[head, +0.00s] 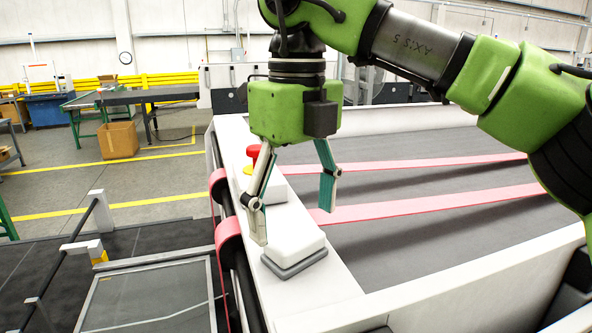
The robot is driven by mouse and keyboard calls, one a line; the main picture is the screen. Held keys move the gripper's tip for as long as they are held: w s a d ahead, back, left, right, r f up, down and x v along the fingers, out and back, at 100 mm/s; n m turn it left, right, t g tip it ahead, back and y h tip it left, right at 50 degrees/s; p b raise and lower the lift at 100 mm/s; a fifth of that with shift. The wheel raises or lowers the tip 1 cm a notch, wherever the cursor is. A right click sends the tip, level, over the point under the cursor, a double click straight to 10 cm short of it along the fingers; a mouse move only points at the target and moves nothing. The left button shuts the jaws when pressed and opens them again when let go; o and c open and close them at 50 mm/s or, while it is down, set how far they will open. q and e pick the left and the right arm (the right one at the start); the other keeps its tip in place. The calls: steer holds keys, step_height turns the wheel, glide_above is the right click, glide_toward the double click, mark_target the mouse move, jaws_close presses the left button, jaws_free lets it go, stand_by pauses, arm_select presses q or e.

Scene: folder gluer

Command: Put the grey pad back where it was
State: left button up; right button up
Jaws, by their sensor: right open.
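A pale white block with rounded edges sits on a thin grey pad (297,265), on the white side rail of the machine. Only the front and side edges of the grey layer show. I cannot tell whether the block and the grey layer are one piece. My right gripper (295,224) points down with its two fingers spread, one on the left and one on the right, above and around the far part of the block. Nothing is seen held between them. I cannot tell whether a finger touches the block. My left gripper is not in view.
A red emergency button (253,151) on a white box stands on the rail behind my right gripper's left finger. Red belts (430,207) cross the dark machine bed to the right. A grey framed panel (150,300) lies at lower left. The near rail is bare.

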mark_target(295, 234)
step_height(295, 234, up, 8)
steer(key=p, duration=0.1)
steer(key=shift+f, duration=0.1)
stand_by(0.4)
